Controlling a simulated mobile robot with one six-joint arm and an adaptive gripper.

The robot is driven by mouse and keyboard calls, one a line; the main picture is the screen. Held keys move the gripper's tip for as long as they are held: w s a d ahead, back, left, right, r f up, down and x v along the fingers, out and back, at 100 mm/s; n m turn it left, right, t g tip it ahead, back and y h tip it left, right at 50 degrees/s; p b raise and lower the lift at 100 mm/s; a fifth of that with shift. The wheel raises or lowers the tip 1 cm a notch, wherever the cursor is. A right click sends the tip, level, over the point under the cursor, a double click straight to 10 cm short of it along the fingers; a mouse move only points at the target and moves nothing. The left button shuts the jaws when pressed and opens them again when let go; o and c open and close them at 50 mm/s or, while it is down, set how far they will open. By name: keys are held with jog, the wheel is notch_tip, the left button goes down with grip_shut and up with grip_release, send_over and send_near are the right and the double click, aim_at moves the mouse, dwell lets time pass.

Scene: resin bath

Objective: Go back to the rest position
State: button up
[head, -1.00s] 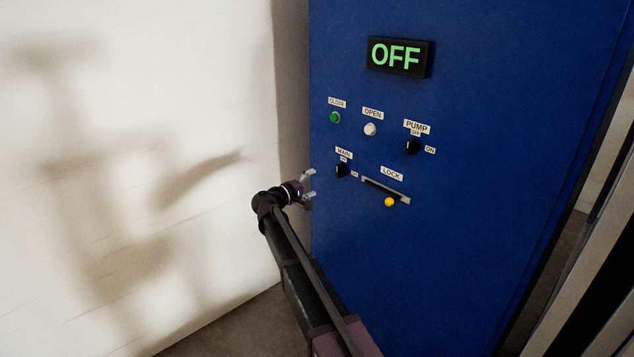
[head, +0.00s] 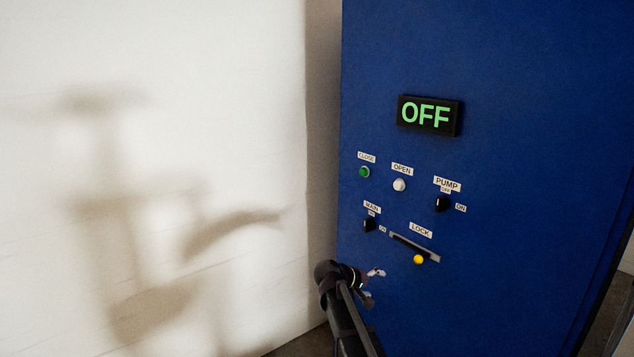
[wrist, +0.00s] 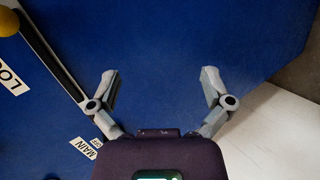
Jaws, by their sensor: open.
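My gripper (head: 374,284) is open and empty in front of the blue panel (head: 500,200), low and left of the LOCK slider's yellow knob (head: 418,259). In the wrist view my gripper (wrist: 160,88) has its two fingers wide apart with only bare blue panel (wrist: 165,50) between them. The yellow knob (wrist: 8,22) shows at the top left corner there, apart from the fingers. The knob sits around the middle of its slanted slot in the head view. Whether a fingertip touches the panel, I cannot tell.
The panel carries a black display reading OFF (head: 430,115), a green CLOSE button (head: 364,172), a white OPEN button (head: 399,185), a PUMP knob (head: 441,203) and a MAIN knob (head: 369,224). A white wall (head: 200,60) stands at left.

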jog(key=s+f+m+g+y, duration=0.1)
jog(key=s+f+g+y, duration=0.2)
jog(key=s, duration=0.6)
jog(key=s+f+m+y, duration=0.2)
jog(key=s+f+y, duration=0.15)
jog(key=s, duration=0.55)
jog(key=s+f+m+g+y, duration=0.1)
jog(key=s+f+g+y, duration=0.2)
jog(key=s, duration=0.6)
notch_tip(320, 180, up, 20)
jog(key=y+p, duration=0.1)
jog(key=p, duration=1.9)
jog(key=shift+w+a+t, duration=0.2)
jog(key=shift+w+t, duration=0.2)
jog(key=shift+r, duration=0.1)
